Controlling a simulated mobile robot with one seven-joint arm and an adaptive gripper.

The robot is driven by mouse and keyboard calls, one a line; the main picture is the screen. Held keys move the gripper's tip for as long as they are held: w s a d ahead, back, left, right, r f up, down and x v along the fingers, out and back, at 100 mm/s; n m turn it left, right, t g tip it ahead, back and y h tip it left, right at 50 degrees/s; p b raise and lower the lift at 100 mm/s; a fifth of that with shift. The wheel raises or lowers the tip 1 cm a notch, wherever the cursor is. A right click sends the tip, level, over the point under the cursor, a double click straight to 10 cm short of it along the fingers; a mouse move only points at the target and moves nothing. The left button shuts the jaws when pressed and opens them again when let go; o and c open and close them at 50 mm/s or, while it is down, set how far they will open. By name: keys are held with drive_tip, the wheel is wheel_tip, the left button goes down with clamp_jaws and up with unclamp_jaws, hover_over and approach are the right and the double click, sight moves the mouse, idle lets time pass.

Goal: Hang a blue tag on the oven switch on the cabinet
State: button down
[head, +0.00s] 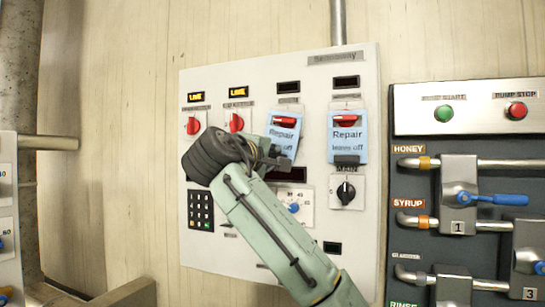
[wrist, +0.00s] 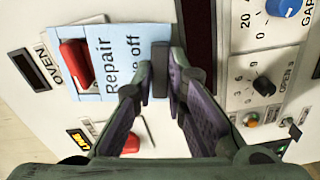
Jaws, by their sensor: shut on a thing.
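The oven switch (head: 284,121) is the third red switch on the pale cabinet (head: 230,255); the wrist view shows its red handle (wrist: 76,64) beside the OVEN label. A blue tag (head: 283,134) reading "Repair leave off" is at this switch, with the red handle showing in front of its upper part. In the wrist view the tag (wrist: 118,58) lies close to the panel; whether it hangs freely I cannot tell. My gripper (head: 277,160) is shut on the dark grip tab (wrist: 160,72) at the tag's lower end. My wrist hides part of the tag in the head view.
Another blue tag (head: 347,146) is on the fourth switch (head: 344,118). The two left switches (head: 193,126) have no tag, under lit LIVE displays (head: 196,97). A black knob (head: 346,193), a blue dial (head: 293,208) and a keypad (head: 201,210) sit below. Pipes and valves (head: 459,195) stand right.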

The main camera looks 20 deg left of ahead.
drive_tip(key=c, duration=1.5)
unclamp_jaws()
drive_tip(key=shift+c, duration=0.2)
drive_tip(key=s, duration=1.2)
drive_tip(key=shift+a, duration=0.25)
